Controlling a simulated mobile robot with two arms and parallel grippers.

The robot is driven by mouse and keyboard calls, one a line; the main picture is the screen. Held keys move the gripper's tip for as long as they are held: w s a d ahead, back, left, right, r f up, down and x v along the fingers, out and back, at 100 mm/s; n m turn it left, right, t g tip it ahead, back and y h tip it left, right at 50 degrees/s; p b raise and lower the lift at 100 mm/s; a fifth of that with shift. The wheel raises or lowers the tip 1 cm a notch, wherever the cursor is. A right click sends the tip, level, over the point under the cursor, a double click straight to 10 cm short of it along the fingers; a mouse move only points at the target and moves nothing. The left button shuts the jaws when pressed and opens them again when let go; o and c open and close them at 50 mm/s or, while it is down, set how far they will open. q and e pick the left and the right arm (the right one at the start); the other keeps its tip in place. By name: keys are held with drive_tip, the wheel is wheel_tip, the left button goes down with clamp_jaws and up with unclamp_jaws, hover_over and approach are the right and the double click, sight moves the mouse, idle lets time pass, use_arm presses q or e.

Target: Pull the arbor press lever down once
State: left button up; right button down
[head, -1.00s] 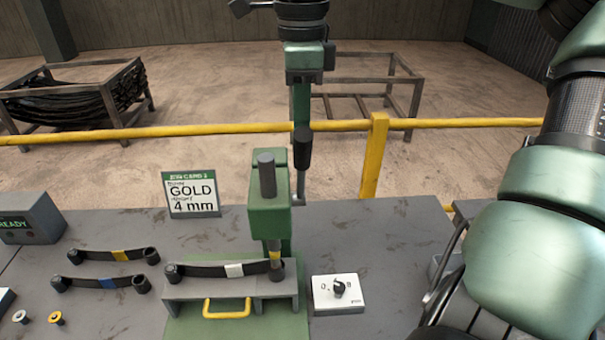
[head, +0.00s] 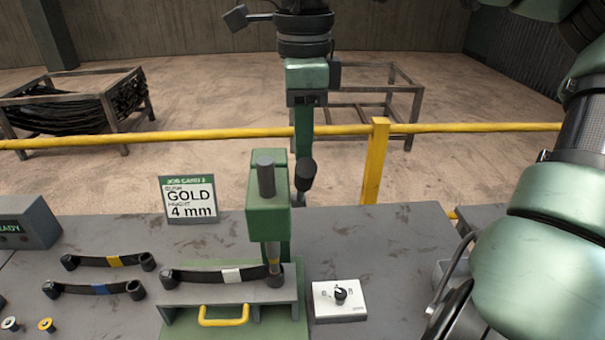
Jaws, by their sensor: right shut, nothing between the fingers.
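The green arbor press (head: 268,222) stands on the bench with its grey ram (head: 265,178) rising from the top. The ram's lower end is at the right end of a dark leaf spring (head: 200,276) with a white band, lying on the press's fixture. The lever, with its black knob (head: 306,173), is at the press's right side, tilted up. My right gripper (head: 303,150) points down from above and is shut and empty. Its green fingers end at or just behind the knob; I cannot tell whether they touch it. My left gripper is not in view.
Two more springs, yellow-banded (head: 110,261) and blue-banded (head: 95,289), lie at the left. A job card (head: 188,200) reads GOLD 4 mm. A white dial box (head: 340,300) is right of the press. A yellow rail (head: 440,128) runs behind the bench.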

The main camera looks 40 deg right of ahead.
sight(305, 186)
drive_tip(key=shift+s+a+f+b, duration=0.35)
drive_tip(key=shift+s+f+b, duration=0.1)
drive_tip(key=shift+f+b, duration=0.35)
drive_tip(key=shift+s+a+f+b, duration=0.65)
drive_tip(key=shift+s+f+b, duration=0.1)
drive_tip(key=shift+s+b, duration=0.1)
drive_tip(key=shift+f, duration=0.15)
drive_tip(key=shift+s+a+f+b, duration=0.25)
drive_tip(key=shift+s+f+b, duration=0.05)
drive_tip(key=shift+f+b, duration=0.3)
drive_tip(key=shift+s+a+f+b, duration=0.25)
drive_tip(key=shift+f+b, duration=0.3)
drive_tip(key=shift+s+a+f+b, duration=0.25)
drive_tip(key=shift+s+f+b, duration=0.05)
drive_tip(key=shift+f+b, duration=0.3)
